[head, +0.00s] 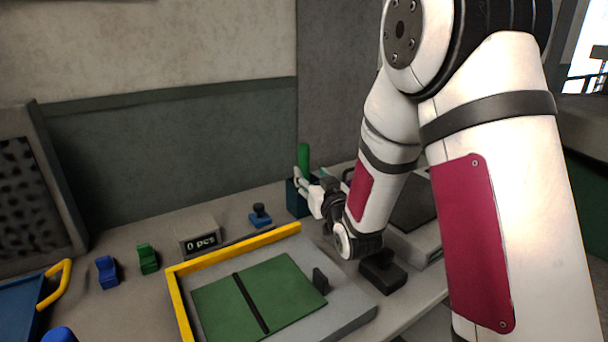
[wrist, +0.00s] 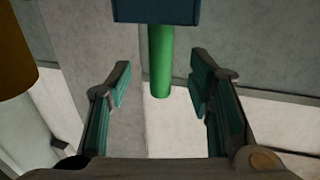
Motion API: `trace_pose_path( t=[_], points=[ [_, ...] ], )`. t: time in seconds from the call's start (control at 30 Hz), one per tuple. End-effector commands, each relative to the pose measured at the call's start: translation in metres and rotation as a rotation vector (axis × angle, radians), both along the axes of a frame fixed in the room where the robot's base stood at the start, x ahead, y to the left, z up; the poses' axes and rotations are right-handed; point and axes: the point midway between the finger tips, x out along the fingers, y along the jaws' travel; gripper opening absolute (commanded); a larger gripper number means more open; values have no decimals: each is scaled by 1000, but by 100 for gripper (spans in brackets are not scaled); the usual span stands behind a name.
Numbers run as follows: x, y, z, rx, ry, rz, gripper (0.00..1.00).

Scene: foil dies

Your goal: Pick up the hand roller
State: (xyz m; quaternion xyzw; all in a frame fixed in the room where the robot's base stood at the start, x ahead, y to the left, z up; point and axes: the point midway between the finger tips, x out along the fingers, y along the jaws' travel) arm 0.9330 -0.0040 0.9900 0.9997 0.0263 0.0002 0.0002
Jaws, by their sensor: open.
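The hand roller shows as an upright green handle (head: 304,156) standing out of a dark blue-green holder (head: 291,198) near the back wall. Its roller end is hidden, apparently inside the holder. My gripper (head: 299,178) is at the holder, close to the handle, with its fingers open. In the wrist view the green handle (wrist: 160,62) lies between the two open fingers, with space on both sides and no clear contact. The holder (wrist: 156,11) is at the top edge of that view.
A grey board with a yellow edge (head: 235,247) and green mat (head: 213,297) lies in front. A small blue stand (head: 260,219), a "0 pcs" display (head: 201,243) and blue and green blocks (head: 147,259) sit to the left. A black block (head: 383,272) is below my arm.

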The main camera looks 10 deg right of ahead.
Motion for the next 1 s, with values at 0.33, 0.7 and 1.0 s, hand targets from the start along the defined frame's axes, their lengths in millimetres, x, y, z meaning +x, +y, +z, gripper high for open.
trace_pose_path(
  t=[0.33,0.7,1.0],
  points=[
    [30,2,-1,0,-1,1,48],
    [68,4,-2,1,1,0,48],
    [68,4,-2,0,1,0,25]
  ],
)
